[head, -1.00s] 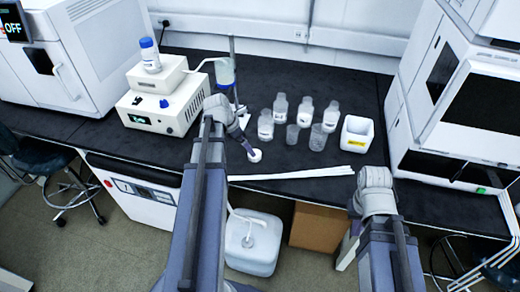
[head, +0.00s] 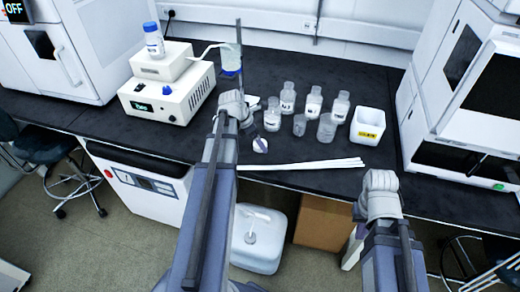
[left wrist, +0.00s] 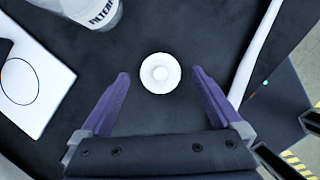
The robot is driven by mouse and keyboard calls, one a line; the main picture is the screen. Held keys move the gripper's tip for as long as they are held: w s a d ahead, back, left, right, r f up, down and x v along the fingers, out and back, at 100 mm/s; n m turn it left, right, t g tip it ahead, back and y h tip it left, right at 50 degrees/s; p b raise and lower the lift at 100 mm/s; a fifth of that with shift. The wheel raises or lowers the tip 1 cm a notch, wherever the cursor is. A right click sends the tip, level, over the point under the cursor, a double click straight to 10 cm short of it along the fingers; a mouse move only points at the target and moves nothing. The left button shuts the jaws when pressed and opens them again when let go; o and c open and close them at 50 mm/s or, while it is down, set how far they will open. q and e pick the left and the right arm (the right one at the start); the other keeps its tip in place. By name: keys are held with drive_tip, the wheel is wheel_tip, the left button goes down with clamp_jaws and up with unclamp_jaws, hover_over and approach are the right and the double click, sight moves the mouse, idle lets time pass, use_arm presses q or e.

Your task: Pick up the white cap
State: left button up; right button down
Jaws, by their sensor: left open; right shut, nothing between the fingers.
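The white cap (left wrist: 160,73), a round disc with a raised ring in its middle, lies on the black bench top. It also shows in the head view (head: 260,145) near the front of the bench, left of centre. My left gripper (left wrist: 161,76) is open, its two purple fingers either side of the cap with dark gaps between. In the head view the left gripper (head: 257,136) is partly hidden by its own wrist, right at the cap.
Several clear bottles and beakers (head: 288,98) stand behind the cap, with a white tub (head: 367,125) to their right. Long white strips (head: 310,165) lie along the front edge. A white instrument (head: 165,100) stands left.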

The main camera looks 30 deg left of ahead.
use_arm(q)
drive_tip(key=shift+w+d+f, duration=0.1)
drive_tip(key=shift+w+f, duration=0.05)
drive_tip(key=shift+f, duration=0.45)
drive_tip(key=shift+r, duration=0.1)
use_arm(e)
drive_tip(key=shift+f, duration=0.5)
use_arm(q)
drive_tip(key=c, duration=1.4)
drive_tip(key=shift+r, duration=0.1)
